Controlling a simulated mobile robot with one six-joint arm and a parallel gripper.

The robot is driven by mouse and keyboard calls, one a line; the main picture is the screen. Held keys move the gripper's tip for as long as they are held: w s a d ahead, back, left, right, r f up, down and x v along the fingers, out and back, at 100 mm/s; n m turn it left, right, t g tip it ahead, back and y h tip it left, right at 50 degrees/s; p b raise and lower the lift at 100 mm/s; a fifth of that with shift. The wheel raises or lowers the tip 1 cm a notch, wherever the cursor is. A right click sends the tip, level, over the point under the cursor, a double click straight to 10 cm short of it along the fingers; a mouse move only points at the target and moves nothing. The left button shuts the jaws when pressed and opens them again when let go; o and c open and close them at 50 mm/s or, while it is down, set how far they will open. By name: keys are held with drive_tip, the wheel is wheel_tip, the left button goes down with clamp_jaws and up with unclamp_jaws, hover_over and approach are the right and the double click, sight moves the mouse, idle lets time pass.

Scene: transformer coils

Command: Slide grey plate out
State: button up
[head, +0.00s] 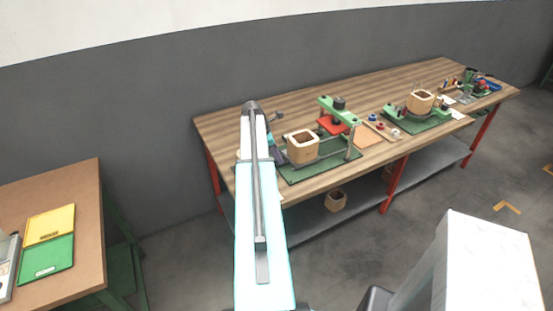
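I cannot clearly make out a grey plate in the head view. A wooden square coil block (302,146) with an open top stands on a green base (318,164) at the near left of the workbench. A green clamp arm (338,111) with a dark knob stands behind it, above a red piece (331,125). My arm rises through the middle of the picture and reaches the bench's left end. My gripper (276,140) is mostly hidden by my arm, just left of the coil block. Whether it touches anything is hidden.
A second coil fixture (420,103) stands farther right. A brown table (75,185) at left carries yellow (50,224) and green (46,259) pieces.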

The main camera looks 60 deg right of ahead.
drive_tip(key=shift+o, duration=0.9)
drive_tip(key=shift+s, duration=0.1)
drive_tip(key=shift+b+v, duration=1.8)
drive_tip(key=shift+v, duration=5.05)
drive_tip(key=shift+f, duration=0.1)
